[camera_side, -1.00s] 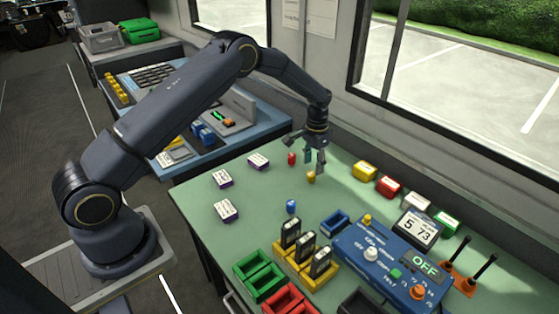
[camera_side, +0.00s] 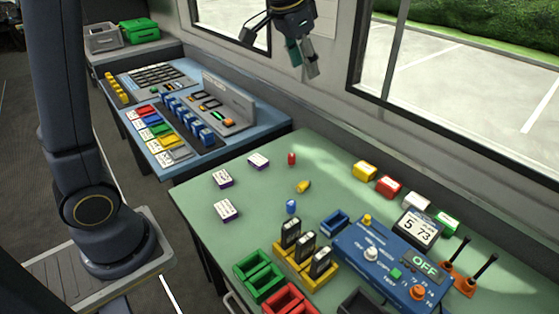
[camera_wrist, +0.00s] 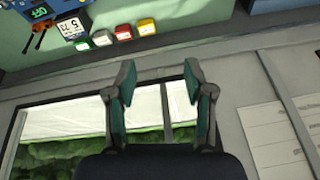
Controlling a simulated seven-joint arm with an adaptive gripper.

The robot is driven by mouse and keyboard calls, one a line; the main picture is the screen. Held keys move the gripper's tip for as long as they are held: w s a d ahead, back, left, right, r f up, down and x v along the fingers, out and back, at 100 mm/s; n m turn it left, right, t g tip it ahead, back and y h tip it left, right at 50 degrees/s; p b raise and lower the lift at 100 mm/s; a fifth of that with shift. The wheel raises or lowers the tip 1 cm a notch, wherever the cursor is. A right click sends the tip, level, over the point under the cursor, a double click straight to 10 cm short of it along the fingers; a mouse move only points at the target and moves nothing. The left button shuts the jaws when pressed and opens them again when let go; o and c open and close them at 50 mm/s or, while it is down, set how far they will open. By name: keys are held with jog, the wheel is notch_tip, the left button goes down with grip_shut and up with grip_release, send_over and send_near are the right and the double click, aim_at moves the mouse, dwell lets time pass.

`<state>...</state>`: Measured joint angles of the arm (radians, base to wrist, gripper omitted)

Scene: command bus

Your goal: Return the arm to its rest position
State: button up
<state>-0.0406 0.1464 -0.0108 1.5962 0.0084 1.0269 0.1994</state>
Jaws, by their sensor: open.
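My gripper (camera_side: 302,57) is at the top of the side view, raised high above the green table (camera_side: 235,250), in front of the wall between the windows. Its fingers are apart with nothing between them. In the wrist view my gripper (camera_wrist: 158,85) shows two spread fingers against the wall and window. My arm stands nearly upright at the left of the side view, and its upper part is out of frame.
A yellow peg (camera_side: 303,187) lies on its side on the table. A red peg (camera_side: 291,158) and a blue peg (camera_side: 291,206) stand near it. A blue control box (camera_side: 375,258) and coloured bins (camera_side: 258,276) fill the front. The window wall is close to my gripper.

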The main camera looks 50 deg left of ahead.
jog(key=s+r+t, duration=0.1)
jog(key=s+r, duration=0.3)
jog(key=s, duration=0.5)
jog(key=s+f+n, duration=0.1)
jog(key=s+f, duration=0.3)
jog(key=s, duration=0.4)
jog(key=s+d+f+n, duration=0.1)
jog(key=s+f, duration=0.4)
jog(key=s, duration=0.3)
jog(key=shift+d, duration=0.25)
jog(key=shift+o, duration=0.5)
jog(key=shift+f, duration=0.1)
